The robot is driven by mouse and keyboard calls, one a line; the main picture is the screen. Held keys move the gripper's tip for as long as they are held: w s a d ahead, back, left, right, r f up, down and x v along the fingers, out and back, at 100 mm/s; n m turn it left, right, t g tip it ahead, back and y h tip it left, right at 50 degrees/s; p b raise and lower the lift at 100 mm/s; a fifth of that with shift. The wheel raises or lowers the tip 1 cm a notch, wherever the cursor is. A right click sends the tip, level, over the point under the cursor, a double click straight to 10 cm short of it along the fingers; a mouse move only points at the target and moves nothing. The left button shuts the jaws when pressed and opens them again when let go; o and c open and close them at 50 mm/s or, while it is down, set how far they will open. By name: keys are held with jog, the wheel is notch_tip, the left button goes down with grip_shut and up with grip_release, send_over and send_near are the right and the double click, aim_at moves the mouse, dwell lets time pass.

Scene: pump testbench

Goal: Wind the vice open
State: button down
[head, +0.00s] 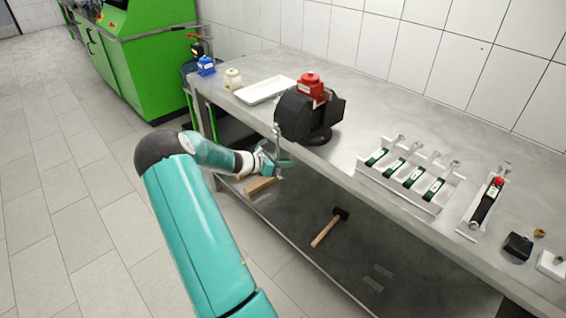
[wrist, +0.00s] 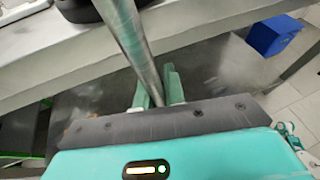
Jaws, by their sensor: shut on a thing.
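The black vice (head: 296,115) stands at the front edge of the steel bench, with a red block-like part (head: 311,86) at its jaws. Its metal handle bar (head: 276,132) stands roughly upright at the front of the vice, over the bench edge. My gripper (head: 282,163) is in front of the bench edge, shut on the lower part of this bar. In the wrist view the bar (wrist: 133,35) runs down between my two green fingers (wrist: 158,88). The bar's lower end is hidden behind my gripper. The gap between the vice jaws is not clear.
The bench top (head: 350,125) holds a white tray (head: 264,90), a white rack (head: 410,185) with several green-banded tools, and small parts at right. A hammer (head: 328,228) lies on the lower shelf (head: 350,265). A green machine (head: 145,55) stands at back left. Open floor lies left.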

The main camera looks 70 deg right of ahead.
jog(key=shift+s+d+r, duration=0.25)
jog(key=shift+s+r, duration=0.05)
jog(key=shift+r, duration=0.05)
jog(key=c, duration=1.5)
grip_release()
jog(key=shift+f, duration=0.15)
jog(key=shift+w+a, duration=0.1)
jog(key=shift+w, duration=0.05)
jog(key=v, duration=1.4)
